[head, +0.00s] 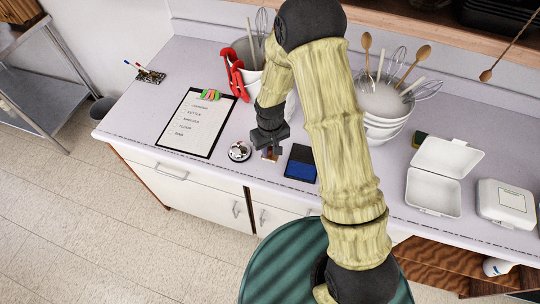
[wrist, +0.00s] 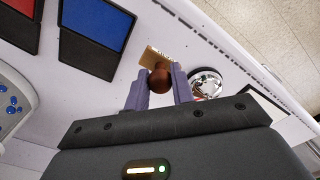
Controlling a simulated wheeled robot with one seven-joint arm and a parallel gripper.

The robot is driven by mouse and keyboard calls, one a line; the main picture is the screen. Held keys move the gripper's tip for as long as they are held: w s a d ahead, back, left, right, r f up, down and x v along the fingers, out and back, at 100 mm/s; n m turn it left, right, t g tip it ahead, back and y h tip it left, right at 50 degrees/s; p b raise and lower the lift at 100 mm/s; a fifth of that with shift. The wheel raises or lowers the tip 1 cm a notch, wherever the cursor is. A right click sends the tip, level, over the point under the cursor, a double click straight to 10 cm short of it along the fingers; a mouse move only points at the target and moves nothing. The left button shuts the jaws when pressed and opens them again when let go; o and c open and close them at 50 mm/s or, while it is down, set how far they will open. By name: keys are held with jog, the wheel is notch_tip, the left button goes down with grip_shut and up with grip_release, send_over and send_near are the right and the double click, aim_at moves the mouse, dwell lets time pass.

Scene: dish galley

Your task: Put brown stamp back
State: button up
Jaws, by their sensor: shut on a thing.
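The brown stamp has a round dark-brown knob and a tan block. In the wrist view the stamp (wrist: 160,78) sits between the two fingertips, with its tan block (wrist: 152,57) beyond the knob. My gripper (wrist: 158,88) is shut on the knob. In the head view my gripper (head: 268,140) points down near the counter's front edge, with the stamp (head: 270,154) under it. I cannot tell whether the block touches the counter. An open ink pad (head: 300,164), blue and black, lies just right of the stamp; it also shows in the wrist view (wrist: 97,22).
A silver bell (head: 239,152) stands close left of the stamp. A clipboard (head: 197,122) lies further left. Stacked white bowls (head: 383,125) and an open white box (head: 436,190) are to the right. A red and black pad (wrist: 15,30) shows in the wrist view.

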aim_at(270, 156)
jog(key=shift+f, duration=0.45)
jog(key=shift+f+p, duration=0.75)
jog(key=shift+f, duration=1.35)
jog(key=shift+f, duration=0.1)
jog(key=o, duration=0.8)
notch_tip(270, 156, up, 12)
jog(key=b, duration=0.4)
